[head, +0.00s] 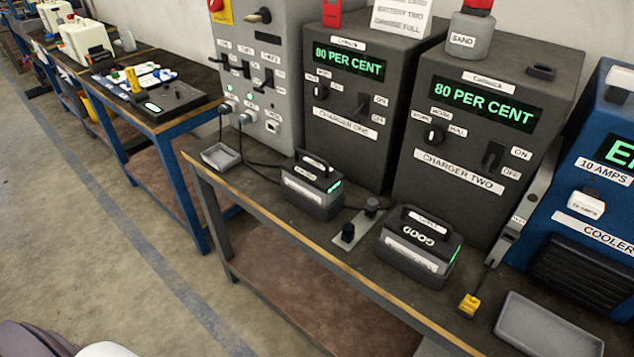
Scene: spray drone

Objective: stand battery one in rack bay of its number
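Two dark grey battery packs with top handles stand upright on the workbench. The smaller pack (313,186) is in front of the charger marked CHARGER ONE (345,100), with a cable running to its left side. The larger pack (420,246), with GOOD written on it, is in front of the charger marked CHARGER TWO (470,140). Both show a green strip at the right end. I cannot read a number on either pack, so I cannot tell which is battery one. No numbered rack bay can be made out. Neither gripper is in view.
Both chargers read 80 PER CENT. A small connector plate (350,241) lies between the packs. A yellow plug (469,304) and a grey tray (545,325) are at the right, by the blue cooler (600,190). A small tray (221,156) sits left. The floor (70,220) is clear.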

